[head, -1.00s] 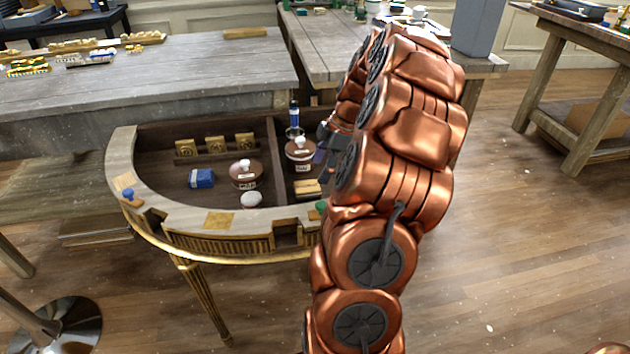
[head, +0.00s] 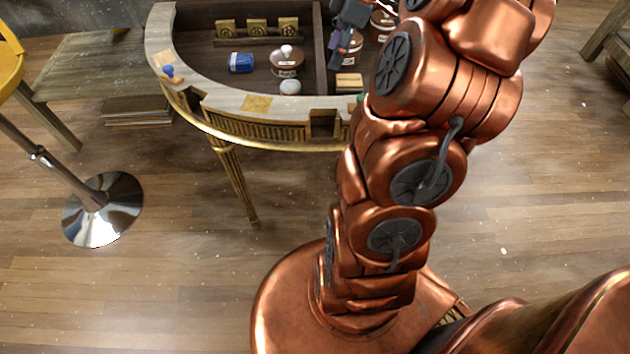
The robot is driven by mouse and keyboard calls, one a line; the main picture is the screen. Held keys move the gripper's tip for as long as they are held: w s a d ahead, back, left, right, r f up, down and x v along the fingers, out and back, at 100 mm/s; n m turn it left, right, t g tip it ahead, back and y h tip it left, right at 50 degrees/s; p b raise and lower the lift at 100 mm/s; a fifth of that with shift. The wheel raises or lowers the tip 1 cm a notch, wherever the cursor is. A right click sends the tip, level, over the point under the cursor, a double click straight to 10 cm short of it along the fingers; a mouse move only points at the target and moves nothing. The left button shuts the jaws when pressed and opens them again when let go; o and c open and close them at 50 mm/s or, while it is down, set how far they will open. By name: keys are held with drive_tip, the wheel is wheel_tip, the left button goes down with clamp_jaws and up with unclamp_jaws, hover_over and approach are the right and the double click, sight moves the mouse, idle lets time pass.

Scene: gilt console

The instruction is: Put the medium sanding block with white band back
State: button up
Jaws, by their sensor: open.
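A small blue block with a pale band (head: 240,62) lies on the floor of the console's left compartment; it may be the medium sanding block, but I cannot tell for sure. A small tan block with a pale stripe (head: 348,83) lies in the right compartment near the front rim. My gripper (head: 342,52) is open and points down near the divider, above the tan block in the picture. It hides part of the right compartment. I see nothing held between its fingers.
The half-round console (head: 215,97) has a pale rim and a dark divider (head: 320,60). More pots (head: 383,20) stand to the right. A chrome-based stand (head: 103,210) is at left.

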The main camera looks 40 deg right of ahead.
drive_tip(key=shift+m+g, duration=0.5)
drive_tip(key=shift+g, duration=0.1)
drive_tip(key=a, duration=0.3)
drive_tip(key=s+a, duration=0.1)
drive_tip(key=a, duration=0.5)
drive_tip(key=shift+s+a+r, duration=0.2)
drive_tip(key=shift+s+r, duration=0.05)
drive_tip(key=shift+s, duration=0.05)
drive_tip(key=s+a+m+g+h, duration=0.1)
drive_tip(key=s+a+m, duration=0.1)
drive_tip(key=s+a, duration=0.6)
drive_tip(key=s+a+f+m+g+h, duration=0.1)
drive_tip(key=s+a+f+m, duration=0.1)
drive_tip(key=s, duration=0.5)
drive_tip(key=s+a+f+m+g+h, duration=0.1)
drive_tip(key=s+a+f+m, duration=0.2)
drive_tip(key=s+a+m, duration=0.1)
drive_tip(key=s+a, duration=0.1)
drive_tip(key=s, duration=0.1)
drive_tip(key=shift+s+a+f+h, duration=0.3)
drive_tip(key=shift+s+a+h, duration=0.1)
drive_tip(key=shift+r, duration=0.1)
wheel_tip(320, 180, up, 15)
drive_tip(key=w+t+p, duration=0.1)
drive_tip(key=p, duration=1.3)
drive_tip(key=shift+r, duration=0.2)
